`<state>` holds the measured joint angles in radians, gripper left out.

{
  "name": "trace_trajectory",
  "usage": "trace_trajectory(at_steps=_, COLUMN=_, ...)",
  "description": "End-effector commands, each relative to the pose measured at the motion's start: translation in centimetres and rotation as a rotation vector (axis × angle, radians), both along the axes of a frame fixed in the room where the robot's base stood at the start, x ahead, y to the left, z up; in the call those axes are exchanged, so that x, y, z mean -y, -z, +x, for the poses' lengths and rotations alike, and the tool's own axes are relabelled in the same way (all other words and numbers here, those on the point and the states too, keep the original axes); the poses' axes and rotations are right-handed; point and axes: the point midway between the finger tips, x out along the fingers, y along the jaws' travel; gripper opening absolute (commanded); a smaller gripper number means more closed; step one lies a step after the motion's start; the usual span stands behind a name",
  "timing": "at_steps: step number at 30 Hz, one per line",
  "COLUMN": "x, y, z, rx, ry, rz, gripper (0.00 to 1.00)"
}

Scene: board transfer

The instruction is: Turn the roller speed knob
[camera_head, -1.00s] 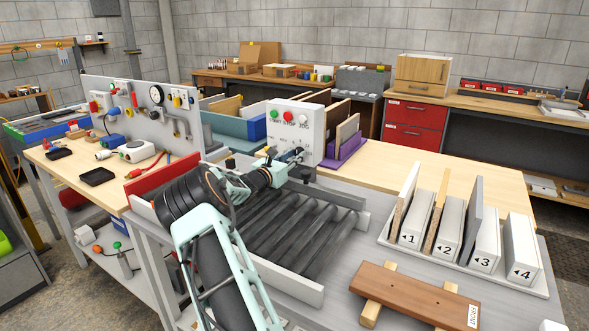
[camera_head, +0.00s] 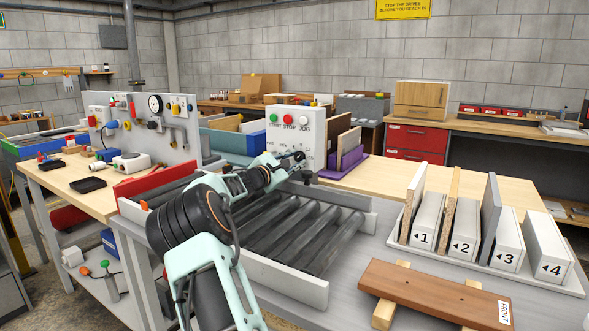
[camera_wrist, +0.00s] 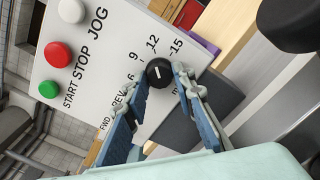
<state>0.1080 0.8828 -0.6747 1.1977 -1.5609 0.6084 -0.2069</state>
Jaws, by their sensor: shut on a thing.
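The roller speed knob (camera_wrist: 158,73) is a small black dial with a white pointer mark, on a white control panel (camera_head: 311,127). Printed numbers 6, 9, 12 and 15 lie around it in the wrist view. My gripper (camera_wrist: 161,76) has its two blue fingers on opposite sides of the knob and is shut on it. In the head view my gripper (camera_head: 299,158) reaches the lower part of the panel face and hides the knob. The panel also carries a green START button (camera_wrist: 48,89), a red STOP button (camera_wrist: 58,54) and a white JOG button (camera_wrist: 71,10).
A roller conveyor (camera_head: 300,232) with pale side rails lies below my arm. Numbered slots holding boards (camera_head: 490,210) stand at right. A brown wooden piece marked FRONT (camera_head: 435,292) lies in front of them. A dark round object (camera_wrist: 290,22) fills the wrist view's upper right.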

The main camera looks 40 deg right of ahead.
Motion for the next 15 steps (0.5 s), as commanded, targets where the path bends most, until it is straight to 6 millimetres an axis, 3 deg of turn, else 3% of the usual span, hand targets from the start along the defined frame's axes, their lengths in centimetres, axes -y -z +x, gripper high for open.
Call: trace_trajectory(at_steps=15, x=0.04, y=-0.12, z=-0.03, rx=0.038, ry=0.001, rz=0.010, gripper=0.00)
